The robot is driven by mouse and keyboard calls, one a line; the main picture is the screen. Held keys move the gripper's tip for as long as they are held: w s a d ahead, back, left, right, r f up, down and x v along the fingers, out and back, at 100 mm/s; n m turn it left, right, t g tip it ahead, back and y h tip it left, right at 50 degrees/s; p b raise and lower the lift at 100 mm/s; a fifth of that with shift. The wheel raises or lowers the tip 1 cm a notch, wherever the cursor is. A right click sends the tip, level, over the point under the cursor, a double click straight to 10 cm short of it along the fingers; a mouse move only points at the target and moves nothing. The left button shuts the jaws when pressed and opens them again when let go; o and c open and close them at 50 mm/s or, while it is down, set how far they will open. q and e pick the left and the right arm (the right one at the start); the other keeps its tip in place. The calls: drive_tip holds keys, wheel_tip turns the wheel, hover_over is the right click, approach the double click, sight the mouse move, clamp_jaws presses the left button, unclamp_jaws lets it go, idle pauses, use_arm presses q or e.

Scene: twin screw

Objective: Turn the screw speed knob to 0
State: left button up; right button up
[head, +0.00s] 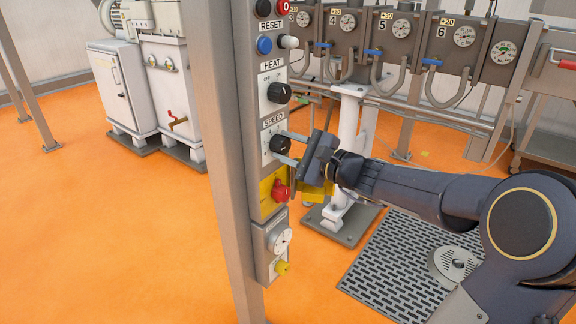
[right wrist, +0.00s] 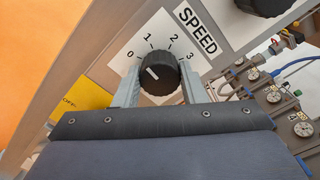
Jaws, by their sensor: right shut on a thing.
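The black screw speed knob (head: 280,144) is on the SPEED plate of the grey control post. In the right wrist view the knob (right wrist: 160,74) has a white pointer mark towards the upper left, on the side of the 0 and 1; its exact reading is hard to tell. The dial plate (right wrist: 172,42) shows 0, 1, 2 and 3. My right gripper (head: 287,146) reaches the knob from the right and is shut on it, with one finger on each side, as the right wrist view shows (right wrist: 160,88). My left gripper is not in view.
The HEAT knob (head: 278,93) is just above. A red knob on a yellow plate (head: 280,190) is just below my right gripper. Blue (head: 264,45) and white (head: 288,42) buttons are higher up. A metal post (head: 215,130) stands left of the panel.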

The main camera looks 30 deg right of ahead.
drive_tip(key=n+b, duration=0.4)
drive_tip(key=b, duration=0.1)
drive_tip(key=shift+f, duration=0.3)
drive_tip(key=shift+r+n+b, duration=0.2)
drive_tip(key=shift+n+b, duration=0.6)
drive_tip(key=shift+b, duration=0.4)
drive_tip(key=o, duration=1)
drive_tip(key=p+v, duration=0.1)
drive_tip(key=v, duration=0.7)
drive_tip(key=shift+w, duration=0.1)
